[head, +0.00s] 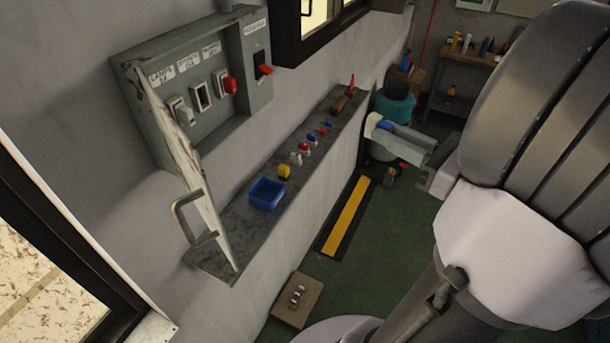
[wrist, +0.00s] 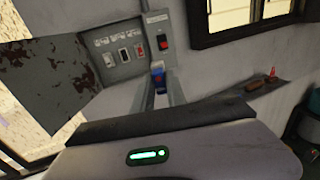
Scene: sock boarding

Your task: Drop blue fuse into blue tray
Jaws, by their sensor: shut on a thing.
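My gripper (head: 376,134) is out over the floor, to the right of the ledge in the head view. It is shut on a blue fuse (head: 385,126), which shows between the fingers. The wrist view also shows the blue fuse (wrist: 158,76) between the fingertips (wrist: 158,86). The blue tray (head: 266,194) sits on the near part of the grey ledge, apart from my gripper and to its lower left in the head view. Its visible inside looks empty. The tray is not visible in the wrist view.
The ledge (head: 232,232) also carries a yellow item (head: 284,171) and several small white, red and blue pieces. An open fuse box (head: 200,75) hangs on the wall, its door (head: 188,170) reaching down to the ledge's near end. A stool (head: 394,107) stands behind my gripper.

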